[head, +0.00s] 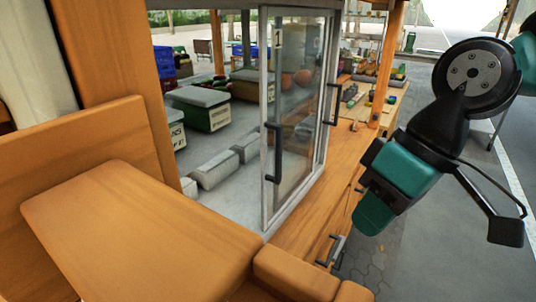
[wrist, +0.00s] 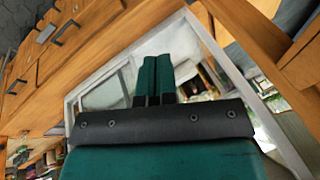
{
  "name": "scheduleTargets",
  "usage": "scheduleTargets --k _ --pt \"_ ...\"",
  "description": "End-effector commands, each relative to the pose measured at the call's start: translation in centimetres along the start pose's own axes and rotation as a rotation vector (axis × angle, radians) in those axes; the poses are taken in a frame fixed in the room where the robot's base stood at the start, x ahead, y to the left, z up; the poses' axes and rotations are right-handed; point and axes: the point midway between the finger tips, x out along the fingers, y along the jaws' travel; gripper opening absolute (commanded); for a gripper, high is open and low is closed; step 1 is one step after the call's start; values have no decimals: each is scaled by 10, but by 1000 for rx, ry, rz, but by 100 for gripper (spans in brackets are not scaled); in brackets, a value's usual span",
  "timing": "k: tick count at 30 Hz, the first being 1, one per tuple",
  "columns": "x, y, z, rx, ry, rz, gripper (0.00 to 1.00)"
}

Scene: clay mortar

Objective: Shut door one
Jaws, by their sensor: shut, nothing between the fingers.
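Door one (head: 270,95) is a glass pane in a light grey frame, marked "1" at its upper left. It has a dark upright handle (head: 275,152). A second dark handle (head: 331,104) shows farther right on the glass front. Left of door one there is a wide gap with no pane visible across it, so the door appears to stand open. My gripper (head: 372,214) is to the right of the door, apart from it and pointing down. In the wrist view its teal fingers (wrist: 154,78) are together and empty, with a pale frame and glass beyond.
An orange wooden post (head: 125,75) and board (head: 140,235) stand at the left. Wooden fronts with dark bar handles (head: 330,250) are below the glass. Grey blocks (head: 214,170) and green crates (head: 205,115) show through the gap. Paving at right looks clear.

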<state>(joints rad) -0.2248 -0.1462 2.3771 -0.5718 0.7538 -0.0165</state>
Motion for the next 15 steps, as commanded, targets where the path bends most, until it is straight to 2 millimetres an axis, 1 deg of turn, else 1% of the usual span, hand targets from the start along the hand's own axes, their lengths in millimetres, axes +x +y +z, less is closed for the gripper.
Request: scheduleTargets --k 1,2,3,5,6,7,9,11,12,15 --pt "-17 7 -32 -16 0 -24 0" --pt "-23 12 -50 -32 1 -39 0" --pt "-29 21 -74 -55 5 -61 0" --pt "-37 37 -108 -94 9 -94 0" --pt "-40 49 -129 -120 13 -114 0" --pt "-42 59 -144 -141 17 -129 0" --pt "-42 82 -173 -190 23 -162 0" --pt "-40 103 -193 -230 30 -186 0" --pt "-38 116 -203 -256 34 -200 0" --pt "-29 145 -219 -312 42 -229 0"
